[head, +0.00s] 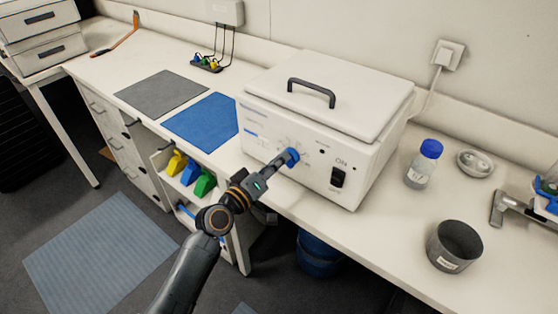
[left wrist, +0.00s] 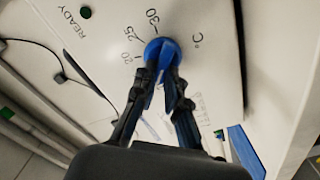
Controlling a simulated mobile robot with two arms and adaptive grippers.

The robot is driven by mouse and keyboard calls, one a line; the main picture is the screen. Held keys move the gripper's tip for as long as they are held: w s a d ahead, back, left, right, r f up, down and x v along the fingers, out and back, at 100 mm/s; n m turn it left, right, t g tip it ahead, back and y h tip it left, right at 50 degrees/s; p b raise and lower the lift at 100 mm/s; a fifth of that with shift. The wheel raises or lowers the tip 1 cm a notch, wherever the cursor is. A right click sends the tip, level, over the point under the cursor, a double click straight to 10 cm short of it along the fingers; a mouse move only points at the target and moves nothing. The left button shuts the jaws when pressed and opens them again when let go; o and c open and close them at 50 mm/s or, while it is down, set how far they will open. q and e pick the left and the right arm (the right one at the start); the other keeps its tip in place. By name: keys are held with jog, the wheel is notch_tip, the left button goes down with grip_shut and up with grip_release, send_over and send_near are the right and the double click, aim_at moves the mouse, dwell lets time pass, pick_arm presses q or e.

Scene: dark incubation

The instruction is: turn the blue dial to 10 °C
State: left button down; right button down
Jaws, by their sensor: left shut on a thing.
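The blue dial (head: 292,156) is on the front panel of a white box-shaped incubator (head: 262,138) on the bench. My left gripper (head: 281,164) reaches it from the front and is shut on it. In the left wrist view the blue dial (left wrist: 162,47) sits between the fingertips of the left gripper (left wrist: 164,72). The marks 20, 25, 30 and °C show around the dial. The lower marks are hidden behind the fingers, and I cannot tell where the dial points. My right gripper is not in view.
The incubator's lid (head: 330,80) is closed, with a dark handle. A black switch (head: 338,178) is right of the dial. A blue-capped bottle (head: 424,165) and a dark grey cup (head: 454,246) stand on the right. A blue mat (head: 203,121) lies left.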

pick_arm(q)
jog(key=shift+f+n, duration=0.1)
jog(key=shift+n, duration=0.9)
jog(key=c, duration=1.4)
grip_release()
jog(key=v, duration=1.2)
